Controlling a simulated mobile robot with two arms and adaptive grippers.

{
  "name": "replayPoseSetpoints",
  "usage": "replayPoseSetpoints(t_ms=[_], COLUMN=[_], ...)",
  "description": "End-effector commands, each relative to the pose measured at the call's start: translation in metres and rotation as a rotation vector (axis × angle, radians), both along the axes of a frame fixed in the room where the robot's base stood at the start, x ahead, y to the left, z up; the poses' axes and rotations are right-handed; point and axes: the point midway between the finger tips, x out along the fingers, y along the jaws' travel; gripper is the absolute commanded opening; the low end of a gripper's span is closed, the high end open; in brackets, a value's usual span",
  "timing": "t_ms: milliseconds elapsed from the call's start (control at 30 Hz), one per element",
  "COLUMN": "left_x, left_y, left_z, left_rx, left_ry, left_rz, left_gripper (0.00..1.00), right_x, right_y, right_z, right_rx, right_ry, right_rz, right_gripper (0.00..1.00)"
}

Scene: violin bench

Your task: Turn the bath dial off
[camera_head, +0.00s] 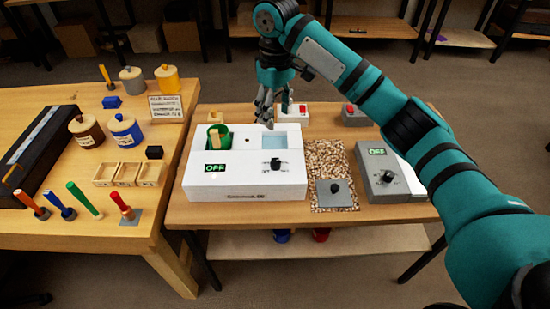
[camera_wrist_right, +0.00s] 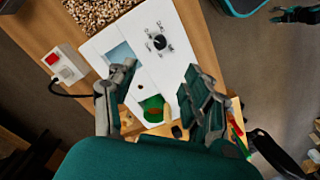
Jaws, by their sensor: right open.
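The white bath (camera_head: 240,186) stands on the right-hand table, with a green display (camera_head: 214,168) reading OFF. Its black dial (camera_head: 276,163) is on the front right; the dial's pointer is too small to read. The dial also shows in the right wrist view (camera_wrist_right: 159,42). My right gripper (camera_head: 264,114) is open and empty above the back of the bath, behind and apart from the dial. Its two fingers (camera_wrist_right: 155,88) frame the bath in the wrist view. A small dark gripper-like part of mine (camera_wrist_right: 295,15) shows at the upper right there; its jaws are unclear.
A green cup (camera_head: 218,136) sits in the bath's left opening. A grey box (camera_head: 388,178) with its own knob and OFF display stands right, beside a pebbled mat (camera_head: 325,160) bearing a grey knob block (camera_head: 334,193). Red-button boxes (camera_head: 355,114) stand behind. Jars and tools fill the left table.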

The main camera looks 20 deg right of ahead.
Motion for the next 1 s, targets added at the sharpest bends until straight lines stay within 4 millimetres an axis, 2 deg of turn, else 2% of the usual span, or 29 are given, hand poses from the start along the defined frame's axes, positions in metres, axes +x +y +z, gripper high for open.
replayPoseSetpoints(t_ms=[633, 800, 1000], left_x=[-0.002, -0.003, -0.003], left_y=[0.002, 0.002, 0.002], left_z=[0.013, 0.014, 0.015], left_rx=[0.002, 0.002, 0.002], left_ry=[0.003, 0.004, 0.004], left_rz=[0.0, 0.0, 0.001], left_gripper=[0.4, 0.4, 0.4], right_x=[-0.002, -0.001, 0.0], right_y=[0.0, 0.001, 0.001], right_z=[-0.133, -0.155, -0.166], right_rx=[-0.001, 0.0, 0.0], right_ry=[0.003, 0.001, -0.001], right_rz=[0.001, 0.003, 0.002], right_gripper=[0.51, 0.51, 0.51])
